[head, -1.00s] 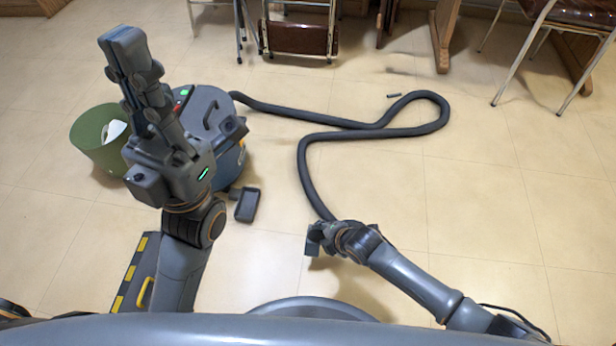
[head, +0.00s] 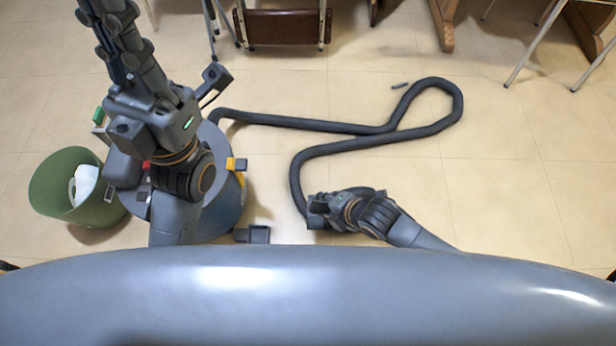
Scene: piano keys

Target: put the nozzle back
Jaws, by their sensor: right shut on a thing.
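The long dark hose (head: 297,175) runs from the vacuum cleaner (head: 232,205), loops across the floor and ends at my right gripper (head: 320,206). My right gripper is shut on the nozzle (head: 317,222) at this hose end; the fingers and wrist hide much of it. The vacuum cleaner has a blue drum and a grey top, partly hidden by my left arm. A dark box-shaped part (head: 258,234) is low at its right side, left of the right gripper. My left gripper (head: 110,12) is raised at the top edge, empty as far as it shows, its fingertips unclear.
A green bin (head: 52,190) with something white inside stands left of the vacuum cleaner. A small grey piece (head: 399,85) lies near the hose loop. The tiled floor at right is clear.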

